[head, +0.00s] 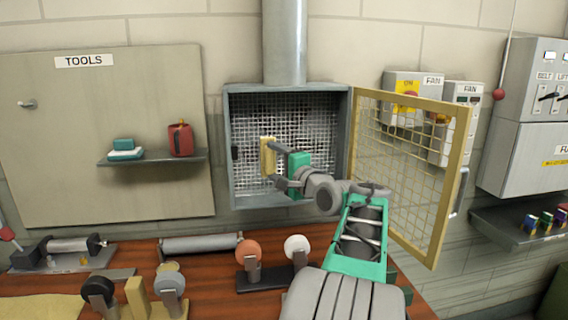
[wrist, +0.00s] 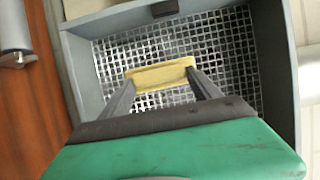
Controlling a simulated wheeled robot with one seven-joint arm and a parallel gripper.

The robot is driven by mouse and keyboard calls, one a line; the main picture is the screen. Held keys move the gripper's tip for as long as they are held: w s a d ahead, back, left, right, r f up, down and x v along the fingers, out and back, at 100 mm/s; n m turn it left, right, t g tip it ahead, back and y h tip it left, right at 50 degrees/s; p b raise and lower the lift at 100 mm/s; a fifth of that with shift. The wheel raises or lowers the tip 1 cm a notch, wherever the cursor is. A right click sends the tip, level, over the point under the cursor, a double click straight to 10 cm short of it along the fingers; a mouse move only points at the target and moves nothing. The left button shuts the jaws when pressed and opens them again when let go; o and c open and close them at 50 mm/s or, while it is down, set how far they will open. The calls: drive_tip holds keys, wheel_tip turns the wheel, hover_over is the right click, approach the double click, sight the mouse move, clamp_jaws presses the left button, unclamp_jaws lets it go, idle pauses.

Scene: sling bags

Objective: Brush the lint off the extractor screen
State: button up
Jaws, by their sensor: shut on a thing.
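The extractor screen (head: 290,118) is a metal mesh inside a grey box on the wall, below a round duct. Its yellow mesh door (head: 405,170) stands open to the right. My gripper (head: 275,155) is in front of the screen, shut on a yellow brush (head: 267,157). The wrist view shows the brush (wrist: 161,74) between my two fingers (wrist: 160,88), across the mesh (wrist: 215,50). I cannot tell whether the brush touches the mesh. Dark specks show on the mesh in the head view; I cannot tell if they are lint.
A wooden bench (head: 215,265) with rollers and round-headed tools stands below the box. A shelf (head: 150,158) on the tools board holds a red can (head: 180,139) and a teal and white item (head: 124,150). Fan switch boxes (head: 415,95) are behind the open door.

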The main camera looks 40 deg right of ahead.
sight(269, 150)
drive_tip(key=shift+w+a, duration=0.35)
drive_tip(key=shift+a, duration=0.15)
drive_tip(key=shift+r+p, duration=0.75)
drive_tip(key=shift+r, duration=0.2)
drive_tip(key=shift+s+d+p, duration=2.15)
drive_tip(key=shift+s+d, duration=0.9)
drive_tip(key=shift+d, duration=1.3)
drive_tip(key=shift+w+a+r+p, duration=0.15)
drive_tip(key=shift+w+a+r, duration=0.1)
drive_tip(key=shift+w+a, duration=1)
drive_tip(key=shift+w+a+r+p, duration=0.2)
drive_tip(key=shift+w+a, duration=0.65)
drive_tip(key=shift+a, duration=0.85)
drive_tip(key=shift+w+a+r+p, duration=0.1)
drive_tip(key=shift+w+a+r, duration=0.15)
drive_tip(key=shift+w+a, duration=1)
drive_tip(key=shift+s+a, duration=0.2)
